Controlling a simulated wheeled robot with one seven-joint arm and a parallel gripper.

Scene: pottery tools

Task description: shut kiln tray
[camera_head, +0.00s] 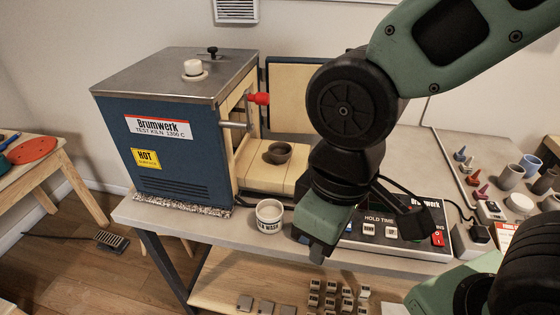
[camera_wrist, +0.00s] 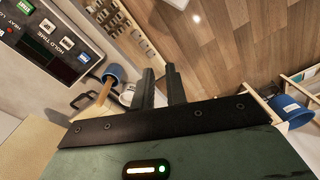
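The blue kiln (camera_head: 180,135) with a grey metal top stands at the left of the table in the head view. A cream, brick-like tray (camera_head: 258,183) sticks out from its open right side. A dark small bowl (camera_head: 278,153) sits on the tray. My gripper (camera_head: 318,252) is in front and right of the tray, beside the control box and apart from the tray. In the wrist view my gripper's two dark fingers (camera_wrist: 160,70) have a narrow gap between them, with nothing in it. The tray's far right end is partly hidden by my arm.
A white jar (camera_head: 270,217) stands at the table's front edge, before the tray. The control box (camera_head: 400,232) lies right of my gripper. A cream-lined open door panel (camera_head: 295,95) stands behind the tray. A red knob (camera_head: 260,98) sticks out of the kiln. Cups (camera_head: 510,175) stand farther right.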

